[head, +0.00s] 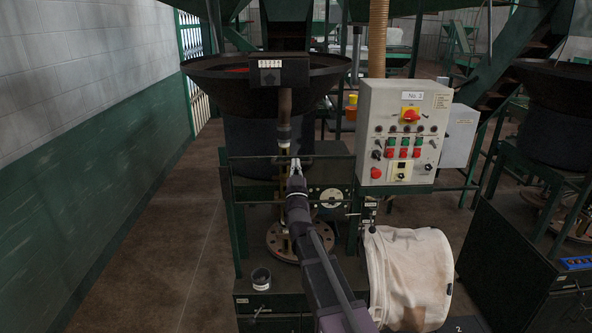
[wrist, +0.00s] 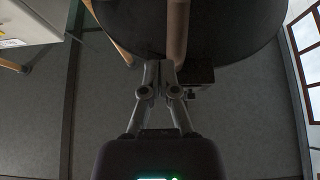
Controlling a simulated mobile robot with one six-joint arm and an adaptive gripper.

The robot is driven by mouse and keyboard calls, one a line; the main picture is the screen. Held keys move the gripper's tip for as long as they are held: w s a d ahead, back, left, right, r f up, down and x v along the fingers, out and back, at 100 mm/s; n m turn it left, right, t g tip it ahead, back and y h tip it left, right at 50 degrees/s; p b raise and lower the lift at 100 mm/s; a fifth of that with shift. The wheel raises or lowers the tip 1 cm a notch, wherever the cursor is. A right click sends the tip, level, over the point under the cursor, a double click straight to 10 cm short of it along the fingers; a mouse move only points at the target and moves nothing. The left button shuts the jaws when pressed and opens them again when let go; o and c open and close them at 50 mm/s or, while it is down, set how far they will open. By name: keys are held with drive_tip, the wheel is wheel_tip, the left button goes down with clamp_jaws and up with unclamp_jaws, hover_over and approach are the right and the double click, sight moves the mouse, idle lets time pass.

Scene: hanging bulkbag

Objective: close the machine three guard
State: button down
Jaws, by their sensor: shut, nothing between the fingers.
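The machine with the control panel (head: 404,132) marked "No. 3" stands ahead of me, with a wide dark hopper (head: 215,80) at its top. A dark green frame (head: 240,230) surrounds its work space. I cannot tell for certain which part is the guard, or how far open it stands. My gripper (head: 295,163) is shut and empty, in front of the machine just below a brown vertical pipe (head: 285,105). In the wrist view my gripper (wrist: 159,66) points up toward a large dark round body (wrist: 145,25); I cannot tell whether it touches anything.
A round flange plate (head: 284,243) lies below my arm, with a small cup (head: 261,279) at its left. A whitish fabric bag (head: 410,270) is at the lower right. Another machine stands at far right. The floor along the left wall (head: 75,130) is clear.

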drive_tip(key=shift+w+d+f+b, duration=0.1)
drive_tip(key=shift+w+f+b, duration=0.2)
drive_tip(key=shift+w, duration=0.5)
drive_tip(key=shift+w+a+f+b, duration=0.1)
drive_tip(key=shift+w+f+b, duration=0.1)
drive_tip(key=shift+w+b, duration=0.4)
drive_tip(key=shift+w+d+f+b, duration=0.15)
drive_tip(key=shift+w+f, duration=0.1)
drive_tip(key=shift+w, duration=0.7)
drive_tip(key=shift+f, duration=0.2)
wheel_tip(320, 180, down, 39)
drive_tip(key=b, duration=3.9)
drive_tip(key=shift+r, duration=0.25)
drive_tip(key=shift+r+p, duration=2)
drive_tip(key=shift+p, duration=0.1)
drive_tip(key=b+v, duration=0.5)
drive_tip(key=v, duration=0.5)
drive_tip(key=shift+s+f, duration=0.2)
drive_tip(key=shift+s, duration=0.2)
